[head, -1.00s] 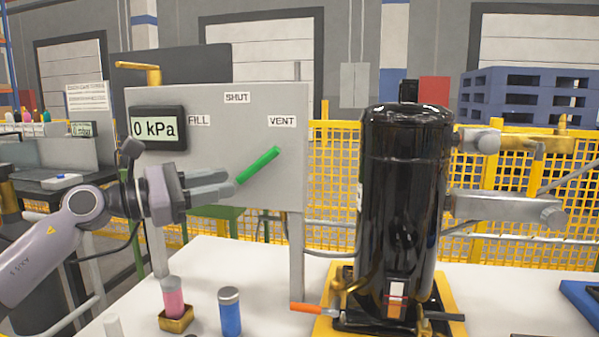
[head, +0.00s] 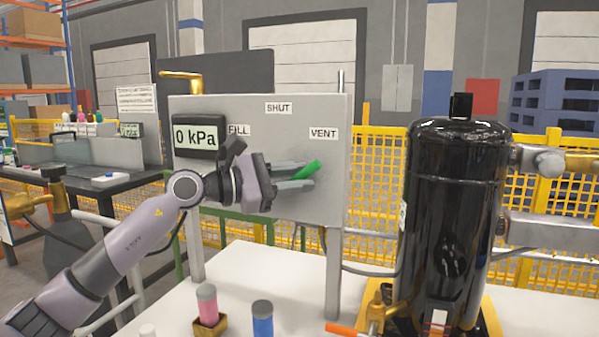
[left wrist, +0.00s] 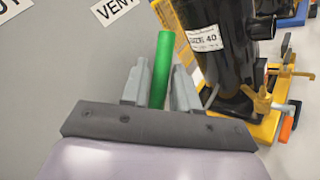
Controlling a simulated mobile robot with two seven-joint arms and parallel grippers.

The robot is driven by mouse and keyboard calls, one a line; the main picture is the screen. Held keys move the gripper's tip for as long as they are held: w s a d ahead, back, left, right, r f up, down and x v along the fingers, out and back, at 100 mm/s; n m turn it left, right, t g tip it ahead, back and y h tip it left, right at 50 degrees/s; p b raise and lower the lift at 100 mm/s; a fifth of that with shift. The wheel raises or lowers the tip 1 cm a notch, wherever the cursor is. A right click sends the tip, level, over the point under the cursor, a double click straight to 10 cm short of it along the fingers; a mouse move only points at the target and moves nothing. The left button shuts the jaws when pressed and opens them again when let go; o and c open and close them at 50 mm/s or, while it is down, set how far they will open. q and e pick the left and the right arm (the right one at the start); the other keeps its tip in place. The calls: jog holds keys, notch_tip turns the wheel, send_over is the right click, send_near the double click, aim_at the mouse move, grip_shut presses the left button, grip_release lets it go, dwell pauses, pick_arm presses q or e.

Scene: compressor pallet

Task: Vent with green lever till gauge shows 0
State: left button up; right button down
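The green lever (head: 312,167) is on the grey panel (head: 250,112), its free end pointing up and right to just below the VENT label (head: 323,133). The gauge (head: 196,137) on the panel reads 0 kPa. My left gripper (head: 303,175) has its fingers on either side of the lever and hides much of it. In the left wrist view the lever (left wrist: 161,65) stands between the two spread fingers (left wrist: 160,88), close to both; firm contact on both sides does not show. My right gripper is out of view.
A black compressor tank (head: 452,220) stands right of the panel on a yellow base. A pink bottle (head: 208,304) and a blue bottle (head: 262,320) stand on the white table (head: 270,265) below. An orange-handled valve (head: 345,329) sits near the panel's post.

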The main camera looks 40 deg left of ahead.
pick_arm(q)
jog(key=shift+w+d, duration=0.2)
jog(key=shift+w, duration=0.1)
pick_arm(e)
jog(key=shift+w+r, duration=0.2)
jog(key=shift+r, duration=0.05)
pick_arm(q)
jog(key=shift+c, duration=0.3)
grip_shut()
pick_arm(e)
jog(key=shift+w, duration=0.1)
